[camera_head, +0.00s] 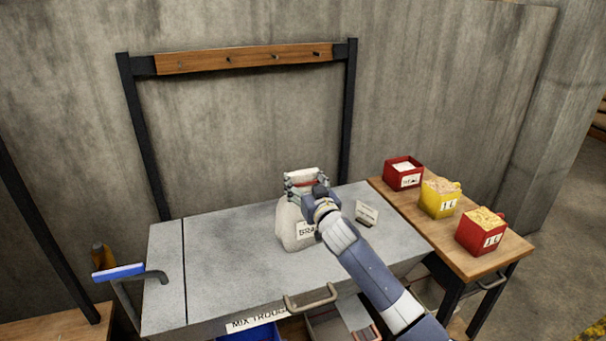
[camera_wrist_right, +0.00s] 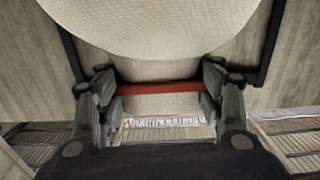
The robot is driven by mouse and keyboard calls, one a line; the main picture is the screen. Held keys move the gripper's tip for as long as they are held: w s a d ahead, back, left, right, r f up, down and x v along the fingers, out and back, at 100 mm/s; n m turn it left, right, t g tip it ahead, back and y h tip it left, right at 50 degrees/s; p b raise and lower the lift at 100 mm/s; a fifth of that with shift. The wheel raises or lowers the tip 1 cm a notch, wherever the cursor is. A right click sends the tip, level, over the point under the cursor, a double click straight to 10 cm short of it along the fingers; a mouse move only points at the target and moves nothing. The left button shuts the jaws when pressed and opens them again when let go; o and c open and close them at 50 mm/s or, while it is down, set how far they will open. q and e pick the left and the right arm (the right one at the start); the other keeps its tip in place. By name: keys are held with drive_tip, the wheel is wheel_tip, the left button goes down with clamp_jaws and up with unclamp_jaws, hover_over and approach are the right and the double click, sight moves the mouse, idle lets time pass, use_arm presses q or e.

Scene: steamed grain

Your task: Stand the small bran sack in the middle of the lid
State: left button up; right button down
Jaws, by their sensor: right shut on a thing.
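The small bran sack (camera_head: 290,228) is off-white with a label reading BRA. It stands upright on or just above the grey lid (camera_head: 235,264) of the mix trough, right of the lid's middle; I cannot tell if its base touches. My right gripper (camera_head: 304,184) is shut on the sack's neck, near its top. In the right wrist view, the fingers (camera_wrist_right: 160,95) are either side of the red tie (camera_wrist_right: 158,95), with the pale sack body (camera_wrist_right: 155,28) filling the top. My left gripper is not in view.
A small card (camera_head: 367,213) stands on the lid right of the sack. A wooden side table (camera_head: 440,235) holds a red box (camera_head: 403,175), a yellow box (camera_head: 438,200) and another red box (camera_head: 481,233). A handle (camera_head: 311,298) is at the lid's front. The lid's left part is clear.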

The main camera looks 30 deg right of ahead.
drive_tip(key=c, duration=0.8)
unclamp_jaws()
drive_tip(key=shift+f, duration=0.1)
drive_tip(key=o, duration=0.4)
drive_tip(key=shift+s, duration=0.1)
drive_tip(key=shift+c, duration=0.2)
drive_tip(key=shift+s+a+r, duration=0.15)
drive_tip(key=shift+r, duration=0.05)
drive_tip(key=shift+f, duration=0.1)
drive_tip(key=shift+s, duration=0.25)
drive_tip(key=b+v, duration=0.2)
drive_tip(key=v, duration=0.9)
drive_tip(key=shift+s+b, duration=0.15)
drive_tip(key=shift+b, duration=0.2)
